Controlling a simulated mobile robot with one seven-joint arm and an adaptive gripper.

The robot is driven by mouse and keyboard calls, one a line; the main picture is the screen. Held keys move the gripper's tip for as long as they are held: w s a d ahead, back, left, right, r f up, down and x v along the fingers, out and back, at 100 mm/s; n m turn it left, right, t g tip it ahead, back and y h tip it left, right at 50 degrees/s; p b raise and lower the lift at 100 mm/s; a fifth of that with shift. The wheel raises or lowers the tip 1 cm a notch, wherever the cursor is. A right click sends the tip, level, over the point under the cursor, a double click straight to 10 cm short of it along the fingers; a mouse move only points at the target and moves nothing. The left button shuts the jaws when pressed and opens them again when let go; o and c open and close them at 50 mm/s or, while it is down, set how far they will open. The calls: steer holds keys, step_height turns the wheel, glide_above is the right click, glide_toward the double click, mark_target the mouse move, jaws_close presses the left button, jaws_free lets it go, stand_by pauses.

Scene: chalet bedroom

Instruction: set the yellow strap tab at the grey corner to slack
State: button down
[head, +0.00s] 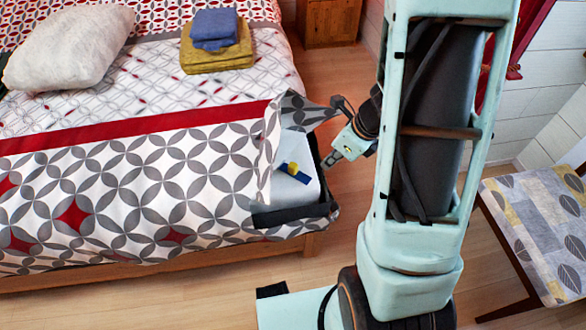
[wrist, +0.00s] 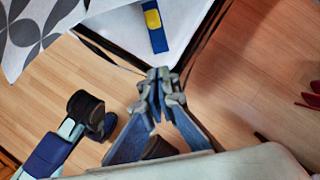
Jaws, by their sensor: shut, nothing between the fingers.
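The yellow strap tab (head: 293,168) sits on a dark blue strap (head: 302,177) that lies on the white mattress corner (head: 308,193) of the bed. The tab also shows in the wrist view (wrist: 152,18), near the upper end of the blue strap (wrist: 159,41). My gripper (head: 332,162) is just right of the bed corner, apart from the tab. In the wrist view my gripper (wrist: 160,75) is shut and empty, its fingertips a little below the strap's lower end. A dark grey band (head: 290,213) runs along the mattress's lower edge.
The patterned duvet (head: 150,190) is folded back from the corner, with a flap (head: 300,110) standing up beside my gripper. Folded towels (head: 216,42) and a pillow (head: 70,48) lie on the bed. A cushioned chair (head: 540,225) stands at the right. Wooden floor is open between.

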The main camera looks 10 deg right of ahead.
mark_target(293, 165)
steer(key=b+x, duration=0.5)
steer(key=x, duration=0.5)
steer(key=shift+d+f+b, duration=0.15)
steer(key=shift+f+b, duration=0.05)
steer(key=shift+b, duration=0.1)
steer(key=shift+w+a+r, duration=0.15)
steer(key=shift+w+a, duration=0.65)
steer(key=shift+a, duration=0.1)
steer(key=shift+w+a, duration=0.55)
steer(key=shift+w, duration=0.1)
steer(key=shift+w+a+r+p, duration=0.1)
steer(key=shift+w+a+p, duration=0.7)
steer(key=shift+w+a, duration=0.35)
